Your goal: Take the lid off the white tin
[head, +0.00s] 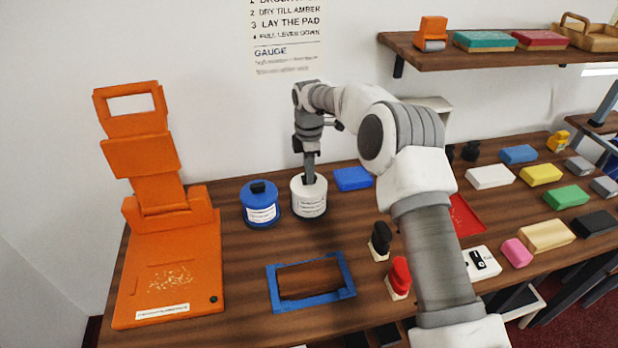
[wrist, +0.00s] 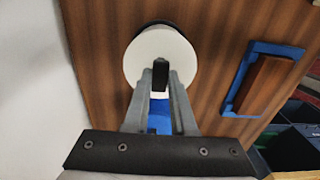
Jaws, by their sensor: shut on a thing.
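The white tin (head: 309,200) stands upright on the wooden counter, with a label on its front and a dark base. Its round white lid (wrist: 143,55) with a black knob (wrist: 160,73) shows from above in the wrist view. My gripper (head: 309,180) points straight down over the tin, its fingers shut on the black knob; the fingertips also show in the wrist view (wrist: 160,88). The lid appears to sit on the tin; I cannot see a gap between them.
A blue tin (head: 261,207) with a black knob stands close to the left. An orange press (head: 165,250) is farther left. A blue frame (head: 310,282) lies in front, and a blue block (head: 352,179) is just right of the tin. Black and red stampers (head: 398,277) stand nearer my arm.

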